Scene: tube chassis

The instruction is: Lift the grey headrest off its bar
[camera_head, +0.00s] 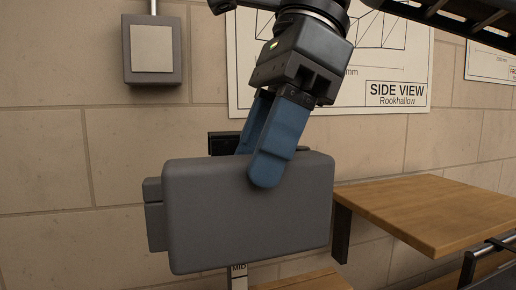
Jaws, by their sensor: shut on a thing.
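The grey headrest (235,218) is a large padded block with rounded edges in the middle of the view, slightly tilted. A smaller grey block (154,218) shows at its left side. My gripper (258,168) reaches down from above, its blue fingers on either side of the headrest's top edge, shut on it. One finger lies on the near face and the other goes behind. A black piece (220,143) shows behind the top edge. A pale upright strip marked "MID" (238,275) shows below the headrest. Whether the headrest touches its bar is hidden behind it.
A wooden shelf (440,208) on a dark bracket is at the right, and another wooden surface (310,282) lies low in the middle. A grey switch box (152,50) and a "SIDE VIEW" poster (395,95) are on the tiled wall. Dark tubing crosses the top right.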

